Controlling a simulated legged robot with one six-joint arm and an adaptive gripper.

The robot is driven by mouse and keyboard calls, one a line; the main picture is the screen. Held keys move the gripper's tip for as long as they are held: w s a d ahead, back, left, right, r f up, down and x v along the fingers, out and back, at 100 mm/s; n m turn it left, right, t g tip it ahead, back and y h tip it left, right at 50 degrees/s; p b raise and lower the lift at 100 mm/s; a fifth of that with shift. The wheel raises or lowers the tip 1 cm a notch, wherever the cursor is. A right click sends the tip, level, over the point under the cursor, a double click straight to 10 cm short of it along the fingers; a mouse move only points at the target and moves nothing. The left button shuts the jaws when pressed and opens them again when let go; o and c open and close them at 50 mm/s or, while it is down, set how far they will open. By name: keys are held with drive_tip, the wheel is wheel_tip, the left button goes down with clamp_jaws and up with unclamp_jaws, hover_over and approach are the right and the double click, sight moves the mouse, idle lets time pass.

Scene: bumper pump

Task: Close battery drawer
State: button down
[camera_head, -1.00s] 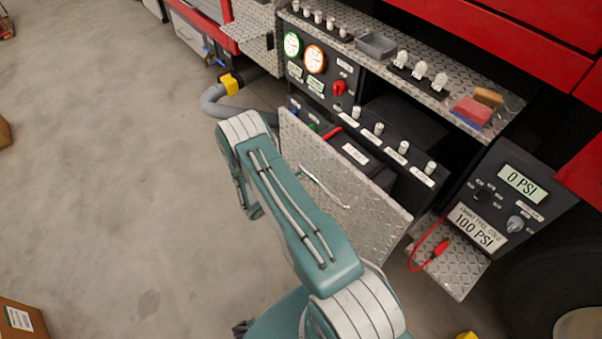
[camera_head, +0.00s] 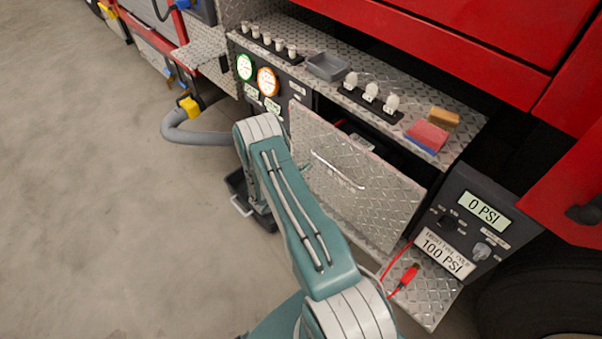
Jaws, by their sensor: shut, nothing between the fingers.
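The battery drawer has a diamond-plate front (camera_head: 384,209) with a thin bar handle and faint lettering. It stands out from the pump panel, and a gap shows behind its top edge. A small red piece and dark contents show in that gap; most of the drawer's inside is hidden by the front. My teal arm reaches up along the left side of the drawer front. My gripper cannot be seen; a small teal part of the arm shows at the left edge of the front. Whether anything touches the front cannot be told.
A dark open tray (camera_head: 239,190) with a pale handle is low at the left. A grey hose (camera_head: 180,133) curves beside it. A PSI box (camera_head: 470,225) and a red clamp (camera_head: 405,278) are at the right. The floor at the left is clear.

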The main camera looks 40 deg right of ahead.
drive_tip(key=d, duration=1.3)
drive_tip(key=shift+w+d+f, duration=0.15)
drive_tip(key=shift+w+d, duration=0.15)
drive_tip(key=shift+w, duration=0.1)
drive_tip(key=shift+d, duration=0.2)
drive_tip(key=shift+w+r, duration=0.1)
drive_tip(key=shift+r, duration=0.1)
drive_tip(key=shift+d, duration=0.1)
drive_tip(key=shift+a, duration=0.25)
drive_tip(key=a, duration=1.3)
drive_tip(key=shift+s+a, duration=0.3)
drive_tip(key=shift+s, duration=0.15)
